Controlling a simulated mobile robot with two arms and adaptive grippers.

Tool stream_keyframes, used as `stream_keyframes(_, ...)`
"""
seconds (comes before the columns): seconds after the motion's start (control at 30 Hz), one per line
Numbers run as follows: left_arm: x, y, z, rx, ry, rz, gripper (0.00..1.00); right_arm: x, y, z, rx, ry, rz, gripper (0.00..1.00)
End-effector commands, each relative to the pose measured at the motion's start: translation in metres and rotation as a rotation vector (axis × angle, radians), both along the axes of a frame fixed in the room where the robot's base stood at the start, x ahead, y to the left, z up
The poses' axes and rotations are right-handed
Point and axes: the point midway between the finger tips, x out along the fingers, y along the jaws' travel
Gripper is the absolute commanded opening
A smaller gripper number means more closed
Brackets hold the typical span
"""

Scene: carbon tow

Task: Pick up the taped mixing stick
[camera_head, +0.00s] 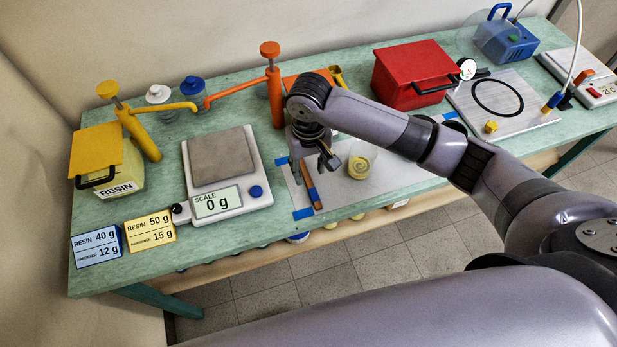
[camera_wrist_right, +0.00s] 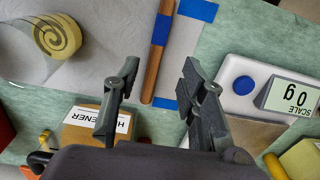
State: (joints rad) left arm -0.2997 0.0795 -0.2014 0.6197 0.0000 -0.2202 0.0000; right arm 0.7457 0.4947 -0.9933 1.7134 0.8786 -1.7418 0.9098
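The taped mixing stick (camera_head: 312,190) is a thin wooden stick with a blue band of tape. It lies on the pale sheet (camera_head: 410,179) near the table's front edge. In the right wrist view the stick (camera_wrist_right: 152,72) runs between the two fingers, nearer the left one in the picture, with its blue tape (camera_wrist_right: 161,30) beyond the fingertips. My right gripper (camera_head: 313,166) is open and empty, pointing down over the stick; it also shows in the right wrist view (camera_wrist_right: 158,73). The gap down to the stick cannot be told. My left gripper is not in view.
The scale (camera_head: 240,196), reading 0 g, stands to the left. An orange pump (camera_head: 274,88) and a red box (camera_head: 407,72) are behind.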

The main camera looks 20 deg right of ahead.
Motion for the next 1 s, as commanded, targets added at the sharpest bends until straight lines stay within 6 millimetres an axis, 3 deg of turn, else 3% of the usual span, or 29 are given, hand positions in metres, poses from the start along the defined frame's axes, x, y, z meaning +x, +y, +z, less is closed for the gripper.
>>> stream_keyframes(0.27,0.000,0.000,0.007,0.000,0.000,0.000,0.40,-0.003,-0.002,-0.020,-0.001,0.002,0.001,0.38)
stream_keyframes(0.6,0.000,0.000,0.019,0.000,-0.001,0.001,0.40,-0.009,-0.006,-0.063,0.000,0.000,0.002,0.38)
stream_keyframes(0.83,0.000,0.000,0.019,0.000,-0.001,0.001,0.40,-0.008,-0.006,-0.065,0.000,-0.001,0.002,0.38)
stream_keyframes(1.0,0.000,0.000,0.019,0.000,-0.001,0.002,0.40,-0.008,-0.006,-0.065,0.000,-0.001,0.002,0.28)
